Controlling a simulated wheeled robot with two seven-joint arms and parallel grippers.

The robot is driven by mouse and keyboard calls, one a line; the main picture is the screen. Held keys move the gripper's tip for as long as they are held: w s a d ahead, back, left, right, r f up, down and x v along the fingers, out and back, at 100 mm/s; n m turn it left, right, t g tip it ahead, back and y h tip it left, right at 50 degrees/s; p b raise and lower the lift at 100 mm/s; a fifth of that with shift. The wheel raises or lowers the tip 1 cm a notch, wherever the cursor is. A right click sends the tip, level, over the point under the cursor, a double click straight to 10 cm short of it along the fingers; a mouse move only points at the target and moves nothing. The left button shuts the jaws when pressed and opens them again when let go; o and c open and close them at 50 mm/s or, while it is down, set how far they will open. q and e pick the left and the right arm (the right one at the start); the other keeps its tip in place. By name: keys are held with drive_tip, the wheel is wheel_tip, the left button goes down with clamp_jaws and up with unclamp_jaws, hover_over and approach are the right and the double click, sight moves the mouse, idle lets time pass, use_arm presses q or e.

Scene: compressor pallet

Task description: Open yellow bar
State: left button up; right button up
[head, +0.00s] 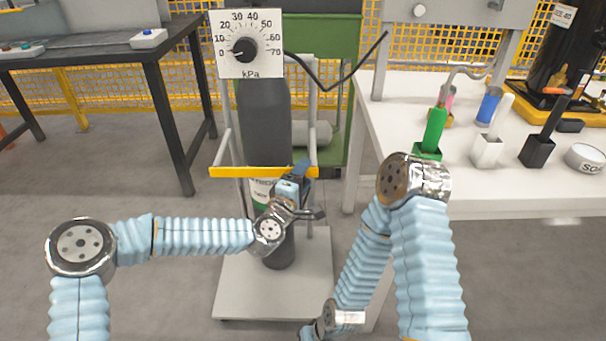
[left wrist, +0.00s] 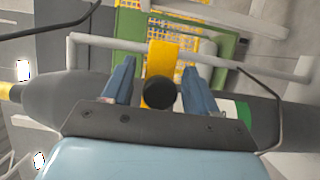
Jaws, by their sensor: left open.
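The yellow bar (head: 240,172) lies level across the front of the cart frame, in front of a dark grey gas cylinder (head: 265,120). My left gripper (head: 299,172) is at the right part of the bar, with its fingers pointing away from me. In the left wrist view, the yellow bar (left wrist: 161,58) shows between the two blue fingers, with a visible gap on each side. The left gripper (left wrist: 160,78) is open. A black round part covers some of the bar there. I cannot tell whether a finger touches the bar.
A gauge panel (head: 251,43) stands above the cylinder. The cart's pale base plate (head: 240,290) is below. A white table (head: 460,195) with bottles and holders stands at the right, close to my right arm. A dark table (head: 110,58) is at the left.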

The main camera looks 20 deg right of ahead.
use_arm(q)
drive_tip(key=shift+w+d, duration=0.1)
drive_tip(key=shift+w, duration=0.05)
drive_tip(key=shift+c, duration=0.3)
clamp_jaws()
